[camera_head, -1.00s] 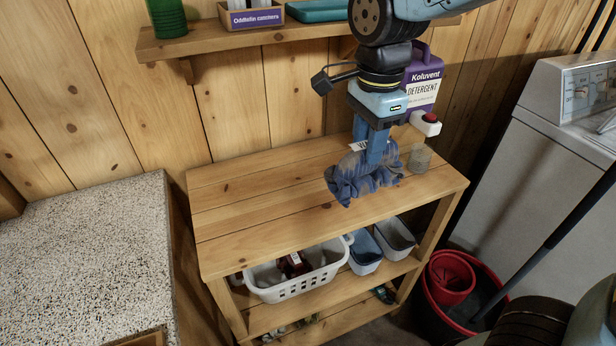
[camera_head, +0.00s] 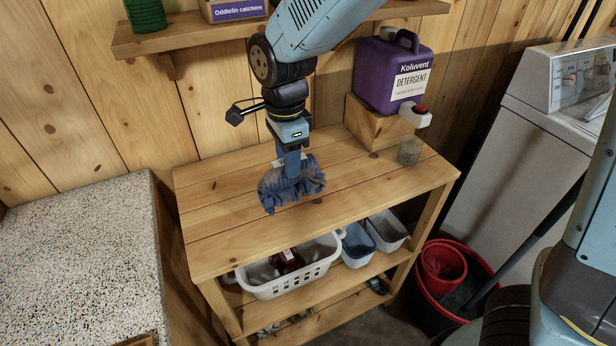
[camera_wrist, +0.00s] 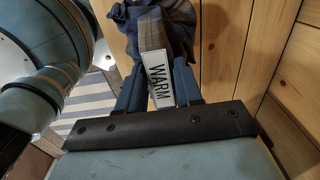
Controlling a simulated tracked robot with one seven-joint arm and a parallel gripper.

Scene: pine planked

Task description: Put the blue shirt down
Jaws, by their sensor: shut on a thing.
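The blue shirt (camera_head: 292,187) is a crumpled dark blue bundle at the middle of the wooden shelf unit's top (camera_head: 225,215). My gripper (camera_head: 290,168) points down and is shut on the shirt from above. In the wrist view the shirt (camera_wrist: 183,22) bunches between the two blue fingers (camera_wrist: 160,88), with a white tag reading "WARM" (camera_wrist: 158,80) hanging between them. I cannot tell whether the shirt's underside touches the wood.
A purple detergent jug (camera_head: 388,78) stands on a wooden block (camera_head: 372,127) at the back right, with a clear cup (camera_head: 409,151) in front. The top's left part is clear. A white basket (camera_head: 290,275) and small bins (camera_head: 357,246) sit on the shelf below. A wall shelf (camera_head: 190,36) hangs behind.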

